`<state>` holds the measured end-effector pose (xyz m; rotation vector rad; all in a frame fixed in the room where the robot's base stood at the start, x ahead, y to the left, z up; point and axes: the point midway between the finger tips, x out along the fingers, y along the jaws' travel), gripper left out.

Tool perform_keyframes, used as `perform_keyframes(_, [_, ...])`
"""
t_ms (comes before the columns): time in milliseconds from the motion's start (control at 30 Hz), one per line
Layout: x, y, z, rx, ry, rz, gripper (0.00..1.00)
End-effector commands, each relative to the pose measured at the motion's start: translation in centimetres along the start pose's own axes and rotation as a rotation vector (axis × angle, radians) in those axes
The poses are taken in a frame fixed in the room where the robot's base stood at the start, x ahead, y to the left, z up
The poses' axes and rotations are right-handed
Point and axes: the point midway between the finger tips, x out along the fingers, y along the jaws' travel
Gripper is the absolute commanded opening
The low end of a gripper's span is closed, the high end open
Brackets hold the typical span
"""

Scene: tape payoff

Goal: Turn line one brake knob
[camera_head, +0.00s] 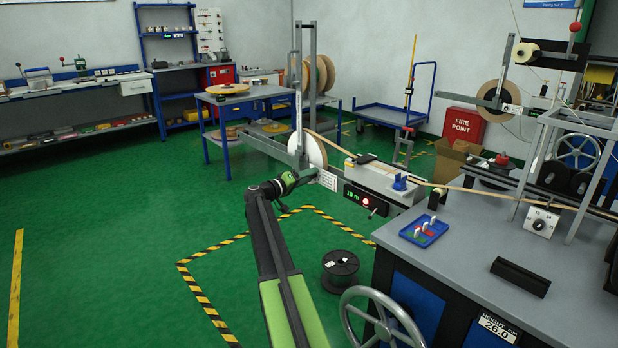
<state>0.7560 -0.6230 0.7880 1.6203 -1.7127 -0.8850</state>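My arm reaches up from the bottom centre, and my gripper (305,177) is at the near side of the tape payoff stand (299,120). The stand has a tall grey frame and a white reel (315,152). The gripper's tip is small and dark, close beside a white label plate (327,180). I cannot tell whether it touches anything or whether its fingers are open. No brake knob can be made out clearly; one there may be hidden by the gripper. A control box (366,200) with a green readout, a red light and a small lever sits to the right.
A handwheel (383,322) and a grey machine bench (470,243) stand at the right. A black spool (340,271) lies on the floor near my arm. A blue tray (424,232) is on the bench. Green floor is clear at left.

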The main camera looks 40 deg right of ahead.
Motion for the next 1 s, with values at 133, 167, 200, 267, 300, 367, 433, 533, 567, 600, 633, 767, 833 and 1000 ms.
perform_keyframes(133, [-0.1, 0.0, 0.0, 0.000, 0.001, 0.000, 0.47])
perform_keyframes(167, [-0.2, 0.0, 0.0, 0.000, 0.001, 0.000, 0.47])
perform_keyframes(200, [-0.6, 0.0, 0.0, 0.000, 0.002, 0.000, 0.47])
perform_keyframes(267, [-1.5, 0.1, 0.0, 0.000, 0.003, -0.001, 0.47])
perform_keyframes(300, [-2.3, 0.1, 0.0, 0.000, 0.003, -0.001, 0.47])
perform_keyframes(367, [-3.9, 0.1, 0.0, 0.000, 0.004, -0.002, 0.47])
perform_keyframes(433, [-5.9, 0.1, 0.1, 0.000, 0.004, -0.001, 0.47])
perform_keyframes(533, [-8.8, 0.1, 0.1, 0.000, 0.003, -0.002, 0.47])
perform_keyframes(567, [-9.7, 0.1, 0.1, 0.000, 0.004, -0.002, 0.47])
perform_keyframes(600, [-10.8, 0.1, 0.1, 0.000, 0.003, -0.001, 0.47])
perform_keyframes(633, [-11.6, 0.1, 0.1, 0.000, 0.003, -0.002, 0.47])
perform_keyframes(767, [-14.6, 0.1, 0.1, 0.000, 0.003, -0.001, 0.47])
perform_keyframes(833, [-15.8, 0.1, 0.1, 0.000, 0.002, -0.001, 0.47])
perform_keyframes(1000, [-17.3, 0.0, 0.1, 0.000, 0.000, 0.000, 0.47])
